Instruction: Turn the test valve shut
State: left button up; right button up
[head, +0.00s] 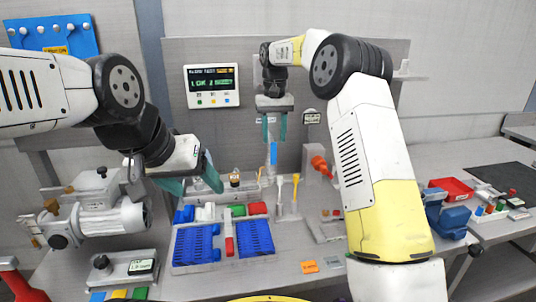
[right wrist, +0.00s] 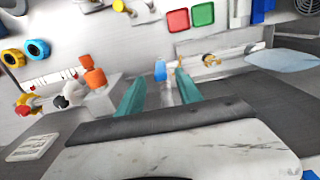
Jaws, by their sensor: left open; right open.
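A small upright blue piece (head: 273,153) stands on a pale fitting at the back of the bench, by the wall panel. It looks like the test valve's handle, but I cannot be sure. My right gripper (head: 274,136) points down, open, just above it. In the right wrist view the blue piece (right wrist: 160,70) shows beyond and between the open teal fingers of my right gripper (right wrist: 160,92), with no visible contact. Small brass parts (right wrist: 180,64) sit beside it. My left gripper (head: 199,188) is open and empty above the left part of the bench.
An orange-topped fitting (head: 320,165) stands right of the blue piece; it is also in the right wrist view (right wrist: 95,76). Blue racks (head: 195,245) lie at centre front. A pump (head: 112,218) stands left. A display (head: 211,86) hangs on the panel. A red tray (head: 452,188) is right.

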aim_at(273, 164)
notch_tip(273, 164, down, 8)
dwell(0.5)
grip_shut()
jog(key=shift+r, duration=0.1)
dwell(1.2)
